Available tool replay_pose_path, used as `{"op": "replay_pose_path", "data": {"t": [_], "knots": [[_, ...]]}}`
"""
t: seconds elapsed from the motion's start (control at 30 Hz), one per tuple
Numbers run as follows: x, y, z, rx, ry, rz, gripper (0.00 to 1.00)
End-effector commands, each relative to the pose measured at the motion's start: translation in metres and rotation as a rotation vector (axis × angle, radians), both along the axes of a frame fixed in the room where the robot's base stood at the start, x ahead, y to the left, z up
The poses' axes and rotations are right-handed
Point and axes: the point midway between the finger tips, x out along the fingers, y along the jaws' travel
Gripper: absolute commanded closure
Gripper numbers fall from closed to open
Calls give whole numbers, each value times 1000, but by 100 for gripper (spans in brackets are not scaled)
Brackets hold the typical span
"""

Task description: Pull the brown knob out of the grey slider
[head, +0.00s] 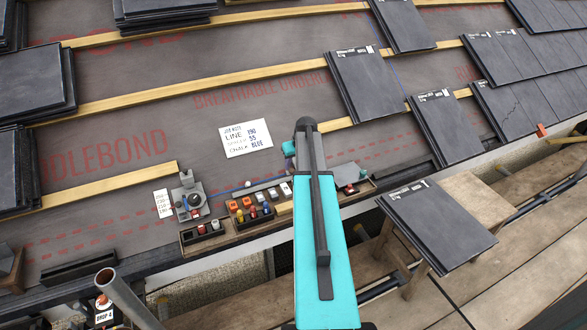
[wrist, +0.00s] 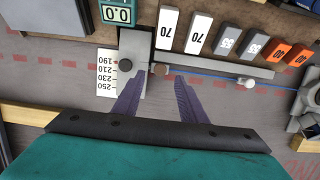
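In the wrist view a small brown knob (wrist: 160,69) sits at the left end of a light grey rail, close to the right edge of an upright grey slider (wrist: 133,48). The slider carries a separate dark round knob (wrist: 125,66). My gripper (wrist: 157,82) is open, with two dark purple fingers on either side of the brown knob's line in the picture. The fingertips appear just short of the knob; contact cannot be told. In the head view my arm reaches over the tool tray, and its end and the knob are hidden or too small to make out.
A printed number scale (wrist: 107,75) lies left of the slider. A teal readout (wrist: 117,14) and numbered blocks (wrist: 199,34) stand behind the rail. A small pale ball (wrist: 247,83) is at the rail's right. A wooden tray (head: 188,249) and a note card (head: 246,138) lie on the roof.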

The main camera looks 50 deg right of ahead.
Motion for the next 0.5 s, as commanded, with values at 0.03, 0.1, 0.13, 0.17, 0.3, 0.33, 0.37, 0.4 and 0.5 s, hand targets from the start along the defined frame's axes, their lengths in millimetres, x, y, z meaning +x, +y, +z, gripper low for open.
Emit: {"op": "replay_pose_path", "data": {"t": [0.03,0.1,0.13,0.17,0.3,0.33,0.37,0.4,0.5], "knots": [[3,-2,-8,2,2,0,62],[7,-3,-16,1,1,0,62],[8,-4,-20,1,1,0,62],[9,-4,-23,1,1,0,62],[14,-6,-36,1,1,0,62],[15,-7,-38,0,0,0,62],[16,-7,-40,0,0,0,62],[16,-7,-41,0,0,0,62],[17,-7,-44,0,0,-1,62]]}}
